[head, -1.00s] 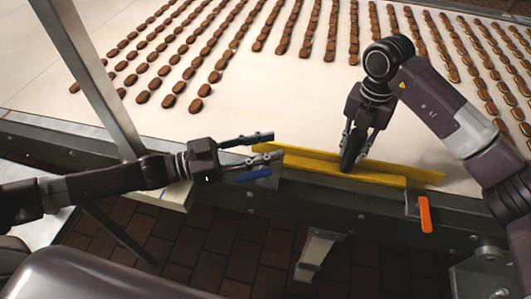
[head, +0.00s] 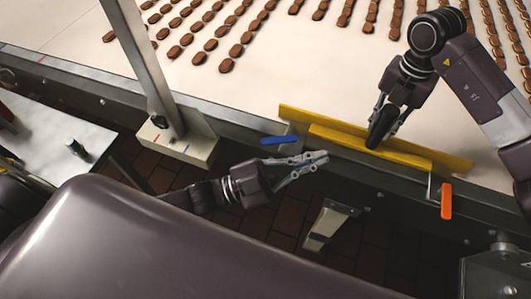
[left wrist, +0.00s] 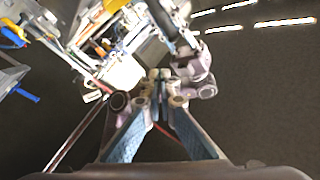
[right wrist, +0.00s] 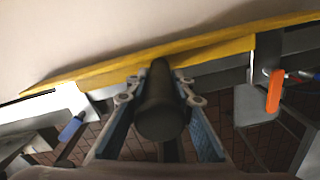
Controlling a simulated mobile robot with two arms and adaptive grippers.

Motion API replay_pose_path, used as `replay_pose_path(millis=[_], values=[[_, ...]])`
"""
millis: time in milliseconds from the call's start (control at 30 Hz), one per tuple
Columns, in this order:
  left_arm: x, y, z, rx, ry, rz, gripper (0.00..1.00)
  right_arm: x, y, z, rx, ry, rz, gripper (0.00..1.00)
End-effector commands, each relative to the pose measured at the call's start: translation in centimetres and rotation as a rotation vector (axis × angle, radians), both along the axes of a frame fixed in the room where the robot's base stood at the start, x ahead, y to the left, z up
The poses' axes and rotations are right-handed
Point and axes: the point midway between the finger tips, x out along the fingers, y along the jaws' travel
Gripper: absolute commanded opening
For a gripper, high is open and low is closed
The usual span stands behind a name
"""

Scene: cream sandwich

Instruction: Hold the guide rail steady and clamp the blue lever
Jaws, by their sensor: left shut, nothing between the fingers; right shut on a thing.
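The yellow guide rail (head: 390,160) lies along the near edge of the belt. My right gripper (head: 378,135) is shut on the rail's black handle (head: 383,125), which also shows between its fingers in the right wrist view (right wrist: 160,105). The blue lever (head: 281,140) sits at the rail's left end, sticking out left from its bracket; it also shows in the right wrist view (right wrist: 72,128). My left gripper (head: 322,158) is shut and empty, just on the near side of the lever and to its right, apart from it. In the left wrist view its fingers converge on nothing.
An orange lever (head: 446,201) hangs at the rail's right end. The pale belt (head: 250,90) carries rows of brown biscuits. A slanted metal post (head: 140,65) stands left of the blue lever. A steel frame edge runs below the rail, with brick floor (head: 230,225) beneath.

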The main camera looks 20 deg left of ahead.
Motion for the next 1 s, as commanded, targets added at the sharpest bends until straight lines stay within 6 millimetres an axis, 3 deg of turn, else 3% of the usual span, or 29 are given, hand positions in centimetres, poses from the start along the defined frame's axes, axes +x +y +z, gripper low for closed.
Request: replay_pose_path(millis=[267, 600, 800, 1000], values=[[-3.0, 2.0, -1.7, 0.171, -0.199, 0.304, 0.0, 0.0, -0.1, 0.1, -0.001, -0.001, -0.002, 0.0], [-7.5, 8.2, -5.9, 0.631, -0.337, 0.644, 0.0, 0.0, -0.1, 0.1, -0.001, -0.001, -0.001, 0.0], [-10.2, 11.4, -7.8, 0.883, -0.37, 0.726, 0.0, 0.1, -0.1, 0.1, -0.001, -0.001, -0.001, 0.0], [-11.1, 12.5, -8.4, 0.983, -0.385, 0.744, 0.0, 0.0, 0.0, 0.1, -0.001, -0.002, -0.001, 0.0]])
